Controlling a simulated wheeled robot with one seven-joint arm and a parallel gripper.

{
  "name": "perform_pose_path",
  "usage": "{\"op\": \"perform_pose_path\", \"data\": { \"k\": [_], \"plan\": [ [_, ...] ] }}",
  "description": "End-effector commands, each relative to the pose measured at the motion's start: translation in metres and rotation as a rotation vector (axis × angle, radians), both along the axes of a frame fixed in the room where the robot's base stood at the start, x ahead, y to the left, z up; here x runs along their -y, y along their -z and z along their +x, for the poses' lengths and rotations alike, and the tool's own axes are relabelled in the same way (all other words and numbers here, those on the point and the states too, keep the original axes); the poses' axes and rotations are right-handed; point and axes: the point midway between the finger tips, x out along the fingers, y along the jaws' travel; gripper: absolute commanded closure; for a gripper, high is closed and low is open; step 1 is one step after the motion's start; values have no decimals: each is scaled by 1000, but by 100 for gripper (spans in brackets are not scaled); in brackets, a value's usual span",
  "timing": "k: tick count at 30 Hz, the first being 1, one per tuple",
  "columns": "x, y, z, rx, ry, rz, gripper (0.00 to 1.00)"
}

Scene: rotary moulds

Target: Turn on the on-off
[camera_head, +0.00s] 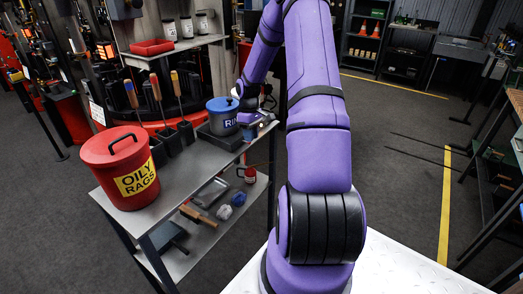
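My purple arm rises through the middle of the view and bends back down toward the far end of the metal cart. Its end, my gripper (257,121), is small and partly hidden by my own arm, beside the grey can with the blue lid (223,115). I cannot tell whether it is open or shut, or whether it touches anything. I cannot make out an on-off switch in this view. Red machinery (183,117) stands behind the cart, partly covered by the things on it.
A red can marked OILY RAGS (122,168) and black holders with upright tools (174,136) stand on the cart (190,176). Its lower shelf (180,262) holds loose items. Shelves with orange cones (375,31) stand at the back. Open floor lies to the right.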

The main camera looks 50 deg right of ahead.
Motion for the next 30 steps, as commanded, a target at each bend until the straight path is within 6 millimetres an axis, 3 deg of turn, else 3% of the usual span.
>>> {"op": "perform_pose_path", "data": {
  "k": [9, 16, 21, 30],
  "plan": [
    [-36, -7, -59, -2, 0, 0, 74],
    [-56, -10, -92, -1, 1, 0, 74],
    [-63, -11, -104, 0, 1, -1, 74],
    [-65, -12, -107, 0, 1, 0, 74]
  ]
}}
